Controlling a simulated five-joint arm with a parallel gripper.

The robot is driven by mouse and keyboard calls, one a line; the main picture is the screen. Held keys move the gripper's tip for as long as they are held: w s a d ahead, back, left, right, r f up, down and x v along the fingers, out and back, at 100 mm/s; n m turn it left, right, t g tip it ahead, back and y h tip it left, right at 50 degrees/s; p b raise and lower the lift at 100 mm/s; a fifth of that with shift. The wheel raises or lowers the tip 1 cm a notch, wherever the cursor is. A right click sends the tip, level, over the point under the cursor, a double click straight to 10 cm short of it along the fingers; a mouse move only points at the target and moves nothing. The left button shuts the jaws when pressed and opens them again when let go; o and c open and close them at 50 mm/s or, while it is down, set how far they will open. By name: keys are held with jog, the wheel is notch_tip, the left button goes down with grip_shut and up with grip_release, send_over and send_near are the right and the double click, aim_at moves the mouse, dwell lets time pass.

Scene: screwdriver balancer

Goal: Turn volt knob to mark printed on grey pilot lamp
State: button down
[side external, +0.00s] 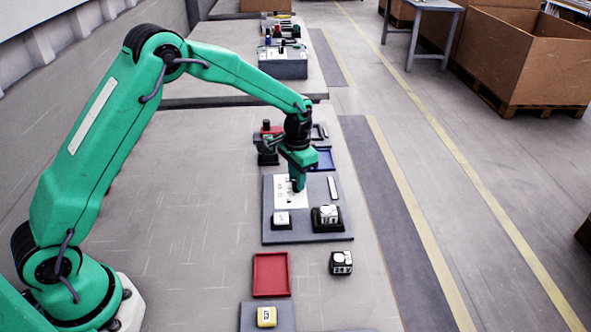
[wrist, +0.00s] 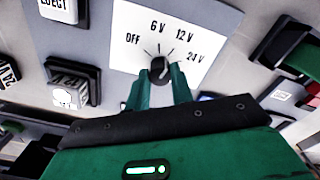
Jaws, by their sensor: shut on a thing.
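The volt knob (wrist: 160,68) is a small black knob on a white dial plate (wrist: 200,28) marked OFF, 6 V, 12 V and 24 V. My gripper (wrist: 161,80) is shut on the knob, a green finger on each side. I cannot tell for sure which mark the knob points to. In the side view my gripper (side external: 297,187) reaches down to the plate (side external: 283,194) and hides the knob. I cannot tell which block is the grey pilot lamp.
The grey panel (side external: 270,236) carries a white-topped block (side external: 282,218) and a larger one (side external: 327,215). A black-and-white cube (side external: 341,262), a red tray (side external: 271,275) and a yellow block (side external: 266,316) lie nearer the camera. A blue tray (side external: 323,159) is beyond. Bare table lies left.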

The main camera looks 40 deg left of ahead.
jog(key=shift+r+m, duration=0.1)
jog(key=shift+m, duration=0.4)
jog(key=c, duration=1.2)
grip_release()
notch_tip(320, 180, up, 7)
jog(key=shift+f, duration=0.1)
jog(key=shift+r, duration=0.5)
jog(key=shift+r, duration=0.1)
